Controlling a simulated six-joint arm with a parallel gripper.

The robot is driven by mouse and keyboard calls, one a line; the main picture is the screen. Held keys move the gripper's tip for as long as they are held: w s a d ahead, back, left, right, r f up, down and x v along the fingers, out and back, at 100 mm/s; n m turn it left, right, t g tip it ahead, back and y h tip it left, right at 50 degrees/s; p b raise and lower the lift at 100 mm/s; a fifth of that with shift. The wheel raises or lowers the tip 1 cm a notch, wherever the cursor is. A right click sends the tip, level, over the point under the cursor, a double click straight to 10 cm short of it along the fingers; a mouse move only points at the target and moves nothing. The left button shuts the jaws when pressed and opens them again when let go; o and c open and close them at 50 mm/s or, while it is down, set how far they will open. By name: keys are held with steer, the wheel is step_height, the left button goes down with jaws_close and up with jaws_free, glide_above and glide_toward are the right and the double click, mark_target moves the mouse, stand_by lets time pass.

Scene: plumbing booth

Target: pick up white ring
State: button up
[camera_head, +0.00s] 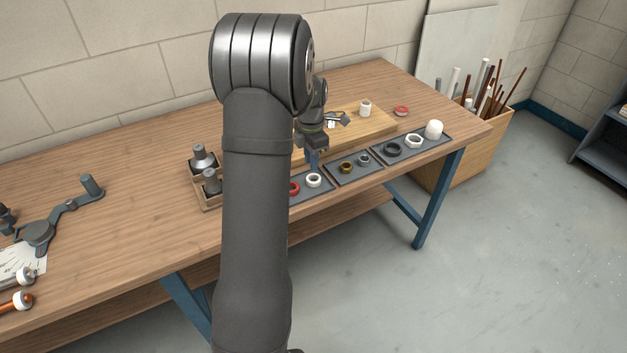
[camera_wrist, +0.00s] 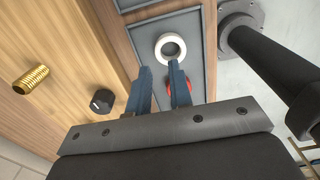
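The white ring (camera_head: 314,185) lies in the left grey tray (camera_head: 325,192), beside a red ring (camera_head: 294,189). In the wrist view the white ring (camera_wrist: 158,48) lies flat just beyond the fingertips, nearer the right finger. My gripper (camera_wrist: 160,66) is open, with a gap between its two blue fingers and nothing in it. In the head view my gripper (camera_head: 314,160) is above the tray, and my arm hides part of the tray. The right finger partly covers the red ring (camera_wrist: 187,87) in the wrist view.
The middle tray holds a brass ring (camera_head: 346,167) and a grey ring (camera_head: 364,160). The right tray holds a dark ring (camera_head: 393,149), a white hexagonal ring (camera_head: 413,136) and a white cap (camera_head: 434,130). A wooden board (camera_head: 375,124) lies behind. A brass fitting (camera_wrist: 30,80) shows in the wrist view.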

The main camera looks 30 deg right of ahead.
mark_target(311, 174)
step_height(311, 174, down, 5)
steer(key=shift+w, duration=0.1)
jaws_close()
steer(key=shift+r, duration=0.1)
